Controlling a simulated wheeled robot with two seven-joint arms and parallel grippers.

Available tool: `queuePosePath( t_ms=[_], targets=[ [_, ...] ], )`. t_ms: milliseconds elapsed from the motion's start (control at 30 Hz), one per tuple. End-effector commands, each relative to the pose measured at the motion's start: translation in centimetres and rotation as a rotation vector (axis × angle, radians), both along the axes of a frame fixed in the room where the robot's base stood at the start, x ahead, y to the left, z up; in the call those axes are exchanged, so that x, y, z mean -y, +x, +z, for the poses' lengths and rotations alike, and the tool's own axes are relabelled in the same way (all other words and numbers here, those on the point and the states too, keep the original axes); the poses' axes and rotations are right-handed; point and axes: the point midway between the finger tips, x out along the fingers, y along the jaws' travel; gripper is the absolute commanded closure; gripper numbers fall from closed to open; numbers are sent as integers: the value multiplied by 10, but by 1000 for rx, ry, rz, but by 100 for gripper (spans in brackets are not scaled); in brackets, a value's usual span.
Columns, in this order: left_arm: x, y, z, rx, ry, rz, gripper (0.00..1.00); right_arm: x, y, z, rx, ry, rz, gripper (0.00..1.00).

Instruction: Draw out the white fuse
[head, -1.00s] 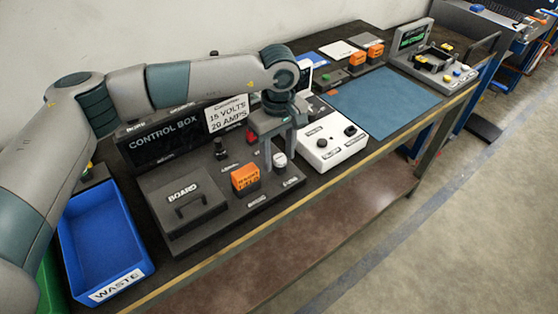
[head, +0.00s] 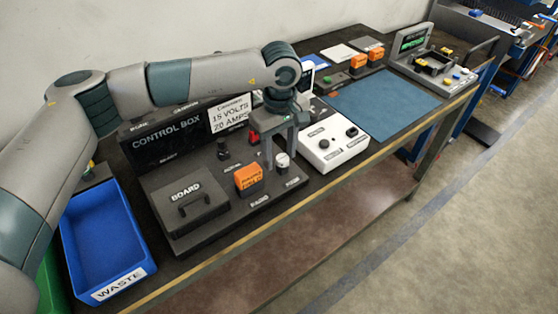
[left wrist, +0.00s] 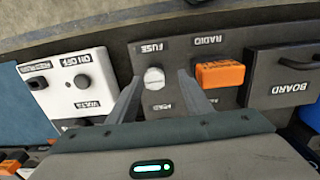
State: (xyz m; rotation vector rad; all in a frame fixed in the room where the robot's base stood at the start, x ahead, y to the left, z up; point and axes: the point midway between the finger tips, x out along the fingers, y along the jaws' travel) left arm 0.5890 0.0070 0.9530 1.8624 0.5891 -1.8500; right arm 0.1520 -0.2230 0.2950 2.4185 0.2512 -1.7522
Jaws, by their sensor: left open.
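The white fuse (head: 282,161) stands upright in the black panel of the control box (head: 166,139). In the left wrist view the fuse (left wrist: 154,78) sits by the FUSE label, between the two finger lines and near their tips. My left gripper (head: 278,158) is open and points down, its fingers around or just beside the fuse; I cannot tell whether they touch it. It also shows in the left wrist view (left wrist: 156,82), with the fingers apart. My right gripper is not in view.
An orange radio block (head: 248,180) stands close left of the fuse. A black BOARD cover (head: 185,205) with a handle lies further left, then the blue WASTE bin (head: 103,240). A white switch box (head: 333,140) is close right. The blue mat (head: 385,100) is clear.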

Motion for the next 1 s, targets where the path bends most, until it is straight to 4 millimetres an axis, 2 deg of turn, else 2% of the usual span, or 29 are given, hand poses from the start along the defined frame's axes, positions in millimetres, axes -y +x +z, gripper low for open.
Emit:
queuePosePath(
  t_ms=[33, 433, 467, 633, 667, 1000],
  targets=[
    [1, 1, -13, 0, 0, 0, 55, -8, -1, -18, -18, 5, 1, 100],
    [2, 1, -12, -1, -1, 0, 55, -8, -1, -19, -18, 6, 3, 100],
    [2, 1, -12, -1, -1, 0, 57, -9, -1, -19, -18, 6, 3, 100],
    [1, 1, -13, -1, 1, 0, 98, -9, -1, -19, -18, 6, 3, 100],
    [1, 1, -13, -2, 1, 0, 100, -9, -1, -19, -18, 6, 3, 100],
    [0, 0, -12, -4, 3, 0, 100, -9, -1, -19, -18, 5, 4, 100]
  ],
)
